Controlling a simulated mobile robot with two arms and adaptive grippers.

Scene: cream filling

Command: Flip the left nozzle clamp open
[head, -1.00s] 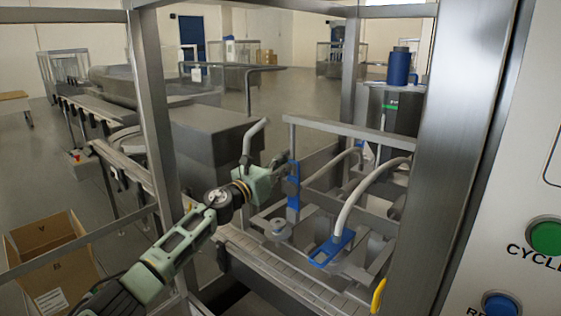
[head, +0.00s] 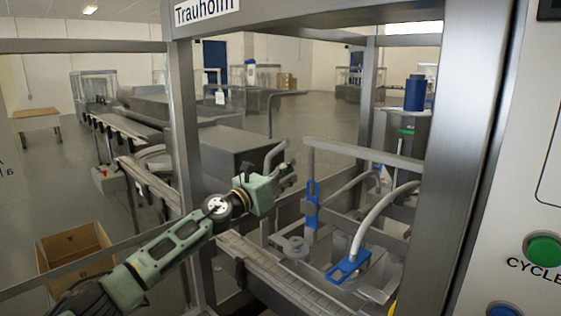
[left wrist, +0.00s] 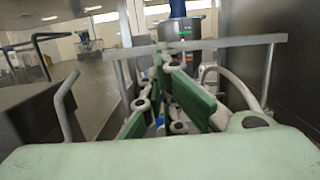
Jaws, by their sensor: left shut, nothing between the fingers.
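The left nozzle clamp (head: 312,204) is a blue piece standing upright on the filling machine, left of the right nozzle. The right nozzle clamp (head: 348,268) is blue and lies nearly flat at the lower end of a grey curved hose. My left gripper (head: 291,174) is just left of the upper part of the left clamp, with a small gap between them in the head view. Its green-padded fingers show in the left wrist view (left wrist: 168,92), shut and empty. They hide much of what lies ahead there. My right gripper is not in view.
A steel frame post (head: 186,130) stands left of the machine, beside my left arm. A horizontal steel bar (head: 362,152) runs above the nozzles. A conveyor (head: 262,272) passes below. A control panel with a green button (head: 543,249) is at the right.

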